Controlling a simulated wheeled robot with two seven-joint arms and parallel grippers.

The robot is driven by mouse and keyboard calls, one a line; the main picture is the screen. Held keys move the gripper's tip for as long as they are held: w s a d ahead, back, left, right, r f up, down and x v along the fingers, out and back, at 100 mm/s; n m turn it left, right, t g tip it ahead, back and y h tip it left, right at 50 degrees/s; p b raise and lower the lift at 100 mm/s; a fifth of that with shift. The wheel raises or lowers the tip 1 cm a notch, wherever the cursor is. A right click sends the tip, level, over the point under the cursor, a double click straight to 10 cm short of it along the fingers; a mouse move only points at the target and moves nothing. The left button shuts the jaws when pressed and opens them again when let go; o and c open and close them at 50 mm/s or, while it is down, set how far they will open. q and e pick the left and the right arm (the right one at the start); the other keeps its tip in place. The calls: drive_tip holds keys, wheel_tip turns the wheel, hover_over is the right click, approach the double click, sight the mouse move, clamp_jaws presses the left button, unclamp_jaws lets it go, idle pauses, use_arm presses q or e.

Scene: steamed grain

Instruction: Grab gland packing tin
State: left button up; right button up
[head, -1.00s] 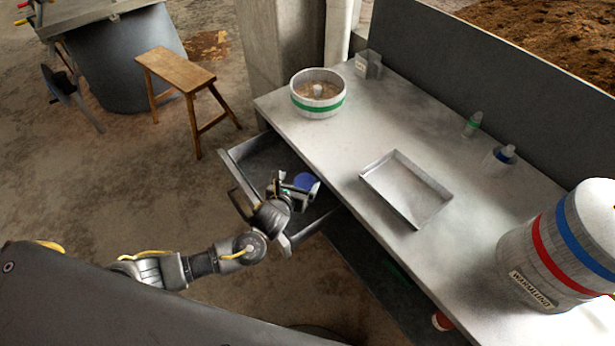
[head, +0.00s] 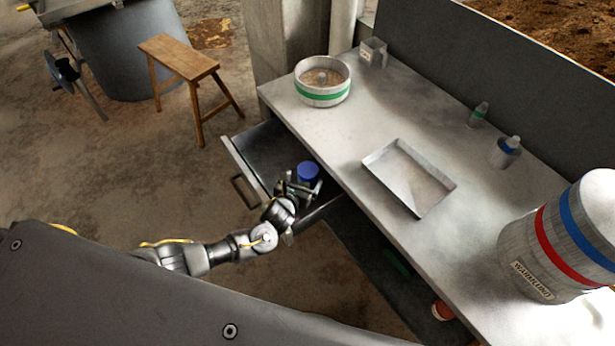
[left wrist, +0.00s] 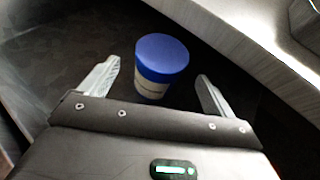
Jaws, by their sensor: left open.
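A small tin with a blue lid and a pale body stands upright in the open drawer, and I take it for the gland packing tin (head: 308,172). In the left wrist view the tin (left wrist: 160,66) is just ahead of and between the two fingertips, with a gap on each side. My left gripper (head: 299,186) is open and reaches into the drawer (head: 262,150) beside the tin. In the left wrist view the left gripper (left wrist: 160,88) shows both fingers spread. In the head view the gripper hides the tin's lower part. My right gripper is not in view.
The worktop (head: 330,130) overhangs the drawer on the right. On it are a green-banded tub (head: 323,94), a shallow metal tray (head: 408,210), small bottles and a large striped canister (head: 560,245). A wooden stool (head: 180,60) stands on the floor at the upper left.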

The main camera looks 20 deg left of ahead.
sight(308, 172)
use_arm(q)
drive_tip(key=x, duration=0.5)
drive_tip(key=shift+w+f+b, duration=0.1)
drive_tip(key=shift+w+b, duration=0.2)
drive_tip(key=shift+b, duration=0.05)
drive_tip(key=c, duration=1.1)
drive_tip(key=shift+c, duration=0.9)
drive_tip(key=shift+r, duration=0.25)
